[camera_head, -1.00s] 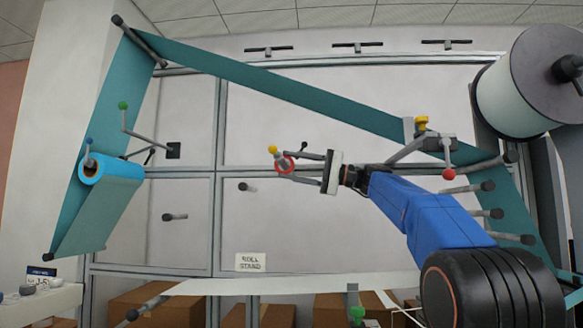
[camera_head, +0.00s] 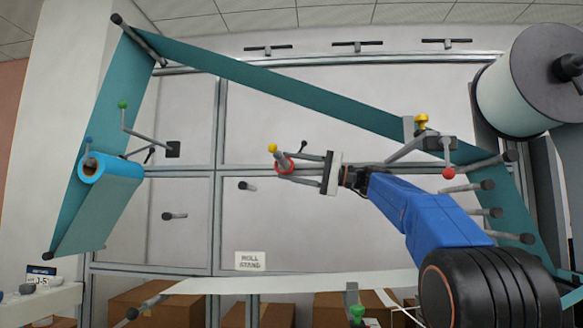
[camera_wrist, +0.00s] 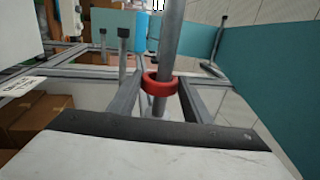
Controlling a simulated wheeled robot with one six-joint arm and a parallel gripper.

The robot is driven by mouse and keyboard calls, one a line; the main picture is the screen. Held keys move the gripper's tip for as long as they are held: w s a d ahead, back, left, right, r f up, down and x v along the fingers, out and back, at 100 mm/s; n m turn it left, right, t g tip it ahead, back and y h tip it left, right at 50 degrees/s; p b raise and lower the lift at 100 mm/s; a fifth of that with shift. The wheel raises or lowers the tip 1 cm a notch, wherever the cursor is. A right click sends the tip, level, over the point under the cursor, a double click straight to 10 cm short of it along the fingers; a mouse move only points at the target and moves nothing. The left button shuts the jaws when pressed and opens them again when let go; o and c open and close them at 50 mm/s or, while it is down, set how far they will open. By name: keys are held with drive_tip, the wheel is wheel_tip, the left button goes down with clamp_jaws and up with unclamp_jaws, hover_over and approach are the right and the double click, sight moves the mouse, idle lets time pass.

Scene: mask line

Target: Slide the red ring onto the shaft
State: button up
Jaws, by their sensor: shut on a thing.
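The red ring (camera_head: 285,164) is at the centre of the head view, around a grey shaft with a yellow tip (camera_head: 272,148). My gripper (camera_head: 288,167) reaches in from the right and is shut on the ring, one finger on each side. In the wrist view the ring (camera_wrist: 160,83) sits between the two fingers. The grey shaft (camera_wrist: 170,40) passes through its opening, with a short piece showing beyond it. How far along the shaft the ring sits is hard to tell.
A dark-tipped peg (camera_head: 247,186) sticks out below left of the ring. A teal web (camera_head: 270,82) runs above, and a blue roll (camera_head: 112,178) hangs at left. A red-knobbed lever (camera_head: 449,173) is above my arm. A pale strip (camera_head: 290,284) runs below.

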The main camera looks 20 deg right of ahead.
drive_tip(key=o, duration=1.1)
drive_tip(key=shift+o, duration=0.2)
drive_tip(key=shift+d, duration=0.1)
drive_tip(key=v, duration=1.7)
drive_tip(key=shift+s+f, duration=0.1)
